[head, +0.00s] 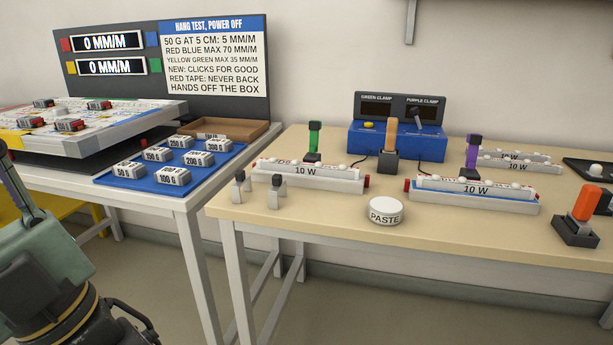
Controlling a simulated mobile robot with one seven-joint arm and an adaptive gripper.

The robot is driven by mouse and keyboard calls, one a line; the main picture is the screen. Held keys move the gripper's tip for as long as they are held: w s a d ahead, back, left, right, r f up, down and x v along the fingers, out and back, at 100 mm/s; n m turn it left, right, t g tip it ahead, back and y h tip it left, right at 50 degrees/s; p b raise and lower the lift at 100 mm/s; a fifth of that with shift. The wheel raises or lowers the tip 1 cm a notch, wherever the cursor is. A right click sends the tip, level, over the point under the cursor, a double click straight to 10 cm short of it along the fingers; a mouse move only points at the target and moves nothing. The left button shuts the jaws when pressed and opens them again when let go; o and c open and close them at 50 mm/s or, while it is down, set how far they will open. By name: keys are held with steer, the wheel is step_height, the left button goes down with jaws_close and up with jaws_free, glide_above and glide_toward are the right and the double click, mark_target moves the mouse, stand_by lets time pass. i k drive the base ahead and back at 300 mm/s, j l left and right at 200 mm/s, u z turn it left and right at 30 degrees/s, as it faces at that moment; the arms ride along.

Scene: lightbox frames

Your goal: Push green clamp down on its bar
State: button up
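The green clamp (314,139) is an upright green lever with a dark tip. My gripper (18,187) is at the far left edge, partly cut off, well away from the clamp. I cannot see whether its fingers are open or shut, and nothing held shows.
An orange-handled clamp (390,135) stands right of the green one, before a blue box (424,143). A purple clamp (472,152) rises at another 10 W bar (434,184). A paste tin (384,211) and small metal pieces (275,192) lie in front. Weights sit on a blue mat (112,181).

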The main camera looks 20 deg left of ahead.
mark_target(315, 125)
steer(key=i+j+z, duration=0.15)
steer(key=j+z, duration=0.15)
steer(key=j, duration=0.75)
steer(key=j+z, duration=0.3)
steer(key=j, duration=0.8)
steer(key=i+j, duration=0.2)
steer(key=i, duration=0.25)
steer(key=i+j, duration=0.25)
steer(key=i, duration=0.25)
